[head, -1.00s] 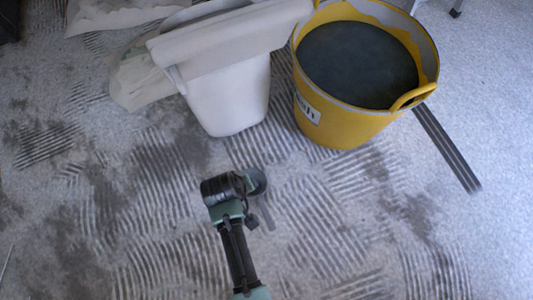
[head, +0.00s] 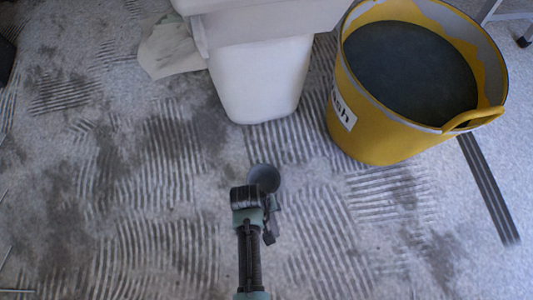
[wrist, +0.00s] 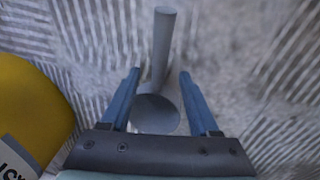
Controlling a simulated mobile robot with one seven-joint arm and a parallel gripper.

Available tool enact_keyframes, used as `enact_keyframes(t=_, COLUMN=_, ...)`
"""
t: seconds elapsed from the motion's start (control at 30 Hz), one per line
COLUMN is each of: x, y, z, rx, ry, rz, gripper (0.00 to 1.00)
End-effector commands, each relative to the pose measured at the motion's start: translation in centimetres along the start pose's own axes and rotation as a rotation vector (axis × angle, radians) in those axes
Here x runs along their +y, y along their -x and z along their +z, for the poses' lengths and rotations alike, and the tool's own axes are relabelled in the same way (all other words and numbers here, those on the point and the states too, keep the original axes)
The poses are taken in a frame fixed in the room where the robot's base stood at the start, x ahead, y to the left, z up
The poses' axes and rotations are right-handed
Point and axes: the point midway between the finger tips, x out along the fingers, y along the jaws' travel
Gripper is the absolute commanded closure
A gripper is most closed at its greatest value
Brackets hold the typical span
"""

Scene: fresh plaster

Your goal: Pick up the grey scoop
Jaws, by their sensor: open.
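The grey scoop lies on the floor. Its round bowl (head: 264,178) shows just beyond my gripper (head: 268,222) in the head view, where my arm hides most of the handle. In the wrist view the scoop's handle (wrist: 162,45) runs up the middle of the picture, with the bowl (wrist: 155,112) below it. My gripper (wrist: 160,72) is open, with one blue finger on each side of the scoop in that view. No contact shows, and I cannot tell the exact height gap.
A yellow bucket (head: 374,139) with dark contents stands to the right. A white bin-like container (head: 262,82) stands behind the scoop. The floor around the scoop is free, with combed plaster marks.

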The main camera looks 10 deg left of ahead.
Motion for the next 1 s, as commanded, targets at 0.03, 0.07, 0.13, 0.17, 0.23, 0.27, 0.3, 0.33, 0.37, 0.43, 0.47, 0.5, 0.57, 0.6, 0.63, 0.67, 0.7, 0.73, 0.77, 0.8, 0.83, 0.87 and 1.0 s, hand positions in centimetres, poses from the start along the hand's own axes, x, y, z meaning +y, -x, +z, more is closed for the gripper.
enact_keyframes(t=0.03, x=0.0, y=-0.2, z=-0.1, rx=0.001, ry=-0.001, rz=0.0, gripper=0.38)
enact_keyframes(t=0.07, x=0.0, y=-0.3, z=-0.1, rx=0.001, ry=-0.001, rz=0.0, gripper=0.38)
enact_keyframes(t=0.13, x=0.0, y=-0.9, z=-0.1, rx=0.001, ry=-0.001, rz=0.0, gripper=0.38)
enact_keyframes(t=0.17, x=0.0, y=-1.1, z=-0.2, rx=0.001, ry=-0.002, rz=0.0, gripper=0.38)
enact_keyframes(t=0.23, x=0.0, y=-1.9, z=-0.3, rx=0.001, ry=-0.002, rz=0.0, gripper=0.38)
enact_keyframes(t=0.27, x=0.0, y=-2.3, z=-0.3, rx=0.001, ry=-0.002, rz=0.0, gripper=0.38)
enact_keyframes(t=0.3, x=0.0, y=-2.7, z=-0.4, rx=0.002, ry=-0.003, rz=0.0, gripper=0.38)
enact_keyframes(t=0.33, x=0.0, y=-3.1, z=-0.5, rx=0.002, ry=-0.003, rz=0.0, gripper=0.38)
enact_keyframes(t=0.37, x=0.0, y=-3.4, z=-0.5, rx=0.002, ry=-0.003, rz=0.0, gripper=0.38)
enact_keyframes(t=0.43, x=0.0, y=-4.3, z=-0.5, rx=0.001, ry=-0.003, rz=0.0, gripper=0.38)
enact_keyframes(t=0.47, x=0.0, y=-4.6, z=-0.5, rx=0.001, ry=-0.002, rz=0.0, gripper=0.38)
enact_keyframes(t=0.5, x=0.0, y=-4.9, z=-0.5, rx=0.001, ry=-0.002, rz=0.0, gripper=0.38)
enact_keyframes(t=0.57, x=0.0, y=-5.2, z=-0.5, rx=0.001, ry=-0.002, rz=0.0, gripper=0.38)
enact_keyframes(t=0.6, x=0.1, y=-5.2, z=-0.5, rx=0.001, ry=-0.002, rz=0.0, gripper=0.38)
enact_keyframes(t=0.63, x=0.1, y=-5.2, z=-0.5, rx=0.001, ry=-0.002, rz=0.0, gripper=0.38)
enact_keyframes(t=0.67, x=0.1, y=-5.1, z=-0.5, rx=0.001, ry=-0.002, rz=0.0, gripper=0.38)
enact_keyframes(t=0.7, x=0.1, y=-5.1, z=-0.5, rx=0.001, ry=-0.001, rz=0.0, gripper=0.38)
enact_keyframes(t=0.73, x=0.1, y=-5.0, z=-0.5, rx=0.001, ry=-0.001, rz=0.0, gripper=0.38)
enact_keyframes(t=0.77, x=0.1, y=-5.0, z=-0.5, rx=0.001, ry=-0.001, rz=0.0, gripper=0.38)
enact_keyframes(t=0.8, x=0.1, y=-5.0, z=-0.5, rx=0.001, ry=-0.001, rz=0.0, gripper=0.38)
enact_keyframes(t=0.83, x=0.1, y=-5.0, z=-0.5, rx=0.001, ry=-0.001, rz=0.0, gripper=0.4)
enact_keyframes(t=0.87, x=0.1, y=-5.0, z=-0.5, rx=0.001, ry=-0.001, rz=0.0, gripper=0.45)
enact_keyframes(t=1.0, x=0.1, y=-5.0, z=-0.5, rx=0.001, ry=-0.001, rz=0.0, gripper=0.71)
